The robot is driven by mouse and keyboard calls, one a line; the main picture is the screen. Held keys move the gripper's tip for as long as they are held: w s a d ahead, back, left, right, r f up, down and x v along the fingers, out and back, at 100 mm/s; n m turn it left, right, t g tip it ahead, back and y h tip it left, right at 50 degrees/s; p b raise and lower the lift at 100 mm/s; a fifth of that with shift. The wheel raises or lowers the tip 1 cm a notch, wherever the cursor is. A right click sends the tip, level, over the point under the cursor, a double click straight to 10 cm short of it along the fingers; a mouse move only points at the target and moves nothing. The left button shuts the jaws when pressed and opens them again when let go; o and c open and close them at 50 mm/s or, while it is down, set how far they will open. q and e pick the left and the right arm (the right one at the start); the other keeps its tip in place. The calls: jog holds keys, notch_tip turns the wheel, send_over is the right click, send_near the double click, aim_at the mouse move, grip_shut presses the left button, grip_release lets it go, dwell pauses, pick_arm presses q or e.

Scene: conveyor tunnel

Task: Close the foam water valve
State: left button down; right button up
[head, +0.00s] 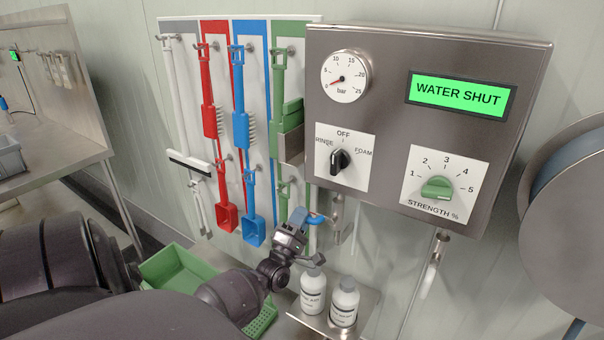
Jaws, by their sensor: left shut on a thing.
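The foam water valve has a blue handle (316,218) on pipework just below the steel control box, left of its lower middle. My left gripper (301,222) reaches up from the lower left and is shut on this blue handle. The fingers hide part of the handle and of the valve body. The green display (459,93) on the box reads "WATER SHUT". The pressure gauge (345,76) has its red needle near the low end of the scale. My right gripper is not in view.
The control box (390,200) carries a black selector knob (340,161) and a green strength knob (437,188). Red, blue and green tools hang at left. A hose reel (565,235) is at right.

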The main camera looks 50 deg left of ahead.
pick_arm(q)
jog(key=c, duration=1.1)
grip_release()
jog(key=shift+o, duration=0.2)
jog(key=b+v, duration=0.1)
jog(key=v, duration=1)
